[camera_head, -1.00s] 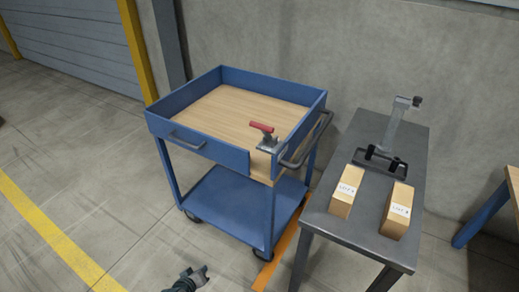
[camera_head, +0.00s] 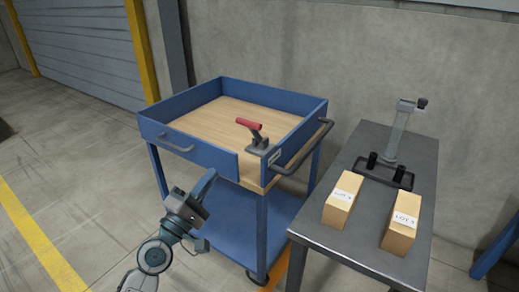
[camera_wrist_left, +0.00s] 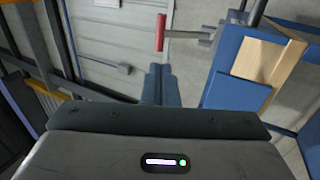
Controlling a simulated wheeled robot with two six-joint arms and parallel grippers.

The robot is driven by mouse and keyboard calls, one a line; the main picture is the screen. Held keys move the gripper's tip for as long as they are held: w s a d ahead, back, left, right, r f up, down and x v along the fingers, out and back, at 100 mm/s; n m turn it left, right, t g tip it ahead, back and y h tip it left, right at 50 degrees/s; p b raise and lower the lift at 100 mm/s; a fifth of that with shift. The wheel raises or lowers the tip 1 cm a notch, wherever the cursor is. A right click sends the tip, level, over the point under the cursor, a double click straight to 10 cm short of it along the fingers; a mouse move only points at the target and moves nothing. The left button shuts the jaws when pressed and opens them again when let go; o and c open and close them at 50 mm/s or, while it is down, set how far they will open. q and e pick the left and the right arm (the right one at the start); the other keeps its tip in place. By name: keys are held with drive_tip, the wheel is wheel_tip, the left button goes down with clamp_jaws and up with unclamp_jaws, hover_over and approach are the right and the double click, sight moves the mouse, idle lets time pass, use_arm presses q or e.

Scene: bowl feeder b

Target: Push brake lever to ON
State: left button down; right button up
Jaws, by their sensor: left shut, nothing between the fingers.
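The brake lever (camera_head: 249,124) has a red grip and a grey base on the front right corner of the blue cart (camera_head: 197,148). The grip is raised and points to the left. A small label is beside the base, too small to read. My left gripper (camera_head: 211,176) is shut and empty in front of the cart, below and left of the lever and apart from it. In the left wrist view the red grip (camera_wrist_left: 161,33) shows beyond the shut fingertips (camera_wrist_left: 159,72). My right gripper is not in view.
A dark handle bar (camera_head: 304,150) sticks out from the cart's right side. A grey table (camera_head: 330,237) stands to the right with two labelled boxes (camera_head: 343,198) (camera_head: 402,233) and a metal stand (camera_head: 398,134). The floor left of the cart is clear.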

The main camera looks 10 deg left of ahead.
use_arm(q)
drive_tip(key=shift+r, duration=0.1)
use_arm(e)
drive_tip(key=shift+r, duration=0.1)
use_arm(q)
drive_tip(key=p, duration=0.4)
approach(247, 126)
drive_tip(key=x, duration=0.5)
drive_tip(key=shift+w+r, duration=0.2)
drive_tip(key=shift+w+d+r, duration=0.2)
drive_tip(key=shift+w+d, duration=0.05)
drive_tip(key=shift+w, duration=0.35)
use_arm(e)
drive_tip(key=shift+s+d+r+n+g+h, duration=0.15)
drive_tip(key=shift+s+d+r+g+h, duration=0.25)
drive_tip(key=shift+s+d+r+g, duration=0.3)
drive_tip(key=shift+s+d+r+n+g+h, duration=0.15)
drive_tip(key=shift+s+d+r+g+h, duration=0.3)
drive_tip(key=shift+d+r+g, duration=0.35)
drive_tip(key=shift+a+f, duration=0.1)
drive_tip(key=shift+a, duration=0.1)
